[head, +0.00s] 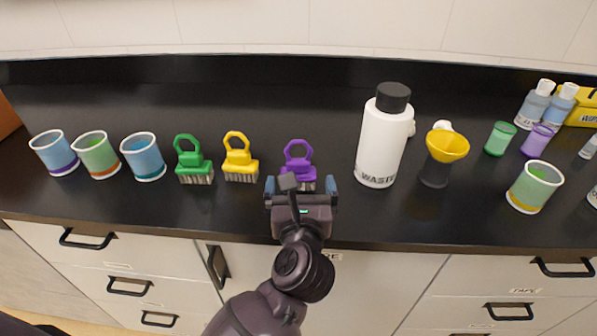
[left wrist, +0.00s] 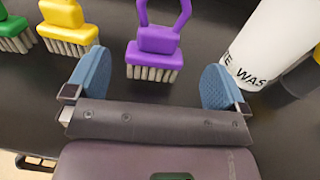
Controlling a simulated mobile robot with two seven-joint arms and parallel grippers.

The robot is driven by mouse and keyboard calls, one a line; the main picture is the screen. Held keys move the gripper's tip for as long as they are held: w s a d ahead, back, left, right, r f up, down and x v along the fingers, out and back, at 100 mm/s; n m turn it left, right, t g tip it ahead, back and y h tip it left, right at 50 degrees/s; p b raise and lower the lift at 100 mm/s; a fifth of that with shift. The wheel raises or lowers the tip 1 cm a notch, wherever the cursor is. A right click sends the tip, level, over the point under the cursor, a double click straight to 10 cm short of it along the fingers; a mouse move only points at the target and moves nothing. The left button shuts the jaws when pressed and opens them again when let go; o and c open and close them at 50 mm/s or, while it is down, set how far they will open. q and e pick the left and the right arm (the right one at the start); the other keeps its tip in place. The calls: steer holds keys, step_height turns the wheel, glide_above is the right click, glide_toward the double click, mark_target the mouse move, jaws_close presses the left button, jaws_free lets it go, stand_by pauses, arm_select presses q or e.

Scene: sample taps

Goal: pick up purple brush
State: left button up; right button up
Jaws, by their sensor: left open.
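The purple brush (head: 299,160) stands upright on the black counter, with its loop handle up and pale bristles down. My left gripper (head: 301,184) is just in front of it, open, with one blue finger to each side. In the left wrist view the purple brush (left wrist: 154,46) is ahead of the open left gripper (left wrist: 158,85), centred between the blue fingertips and not touched. Its handle top is cut off in that view. In the head view the gripper hides part of its bristles. My right gripper is not in view.
The yellow brush (head: 240,160) and green brush (head: 191,162) stand to the left. The white waste bottle (head: 381,140) stands to the right. A yellow funnel (head: 447,147) and several cups are further out. The counter behind the purple brush is clear.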

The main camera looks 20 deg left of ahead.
mark_target(299, 171)
arm_select(q)
steer(key=x, duration=0.5)
steer(key=shift+a+f, duration=0.1)
steer(key=shift+a, duration=0.05)
steer(key=shift+w+a, duration=0.2)
steer(key=shift+w, duration=0.2)
steer(key=shift+c, duration=0.5)
steer(key=c, duration=0.8)
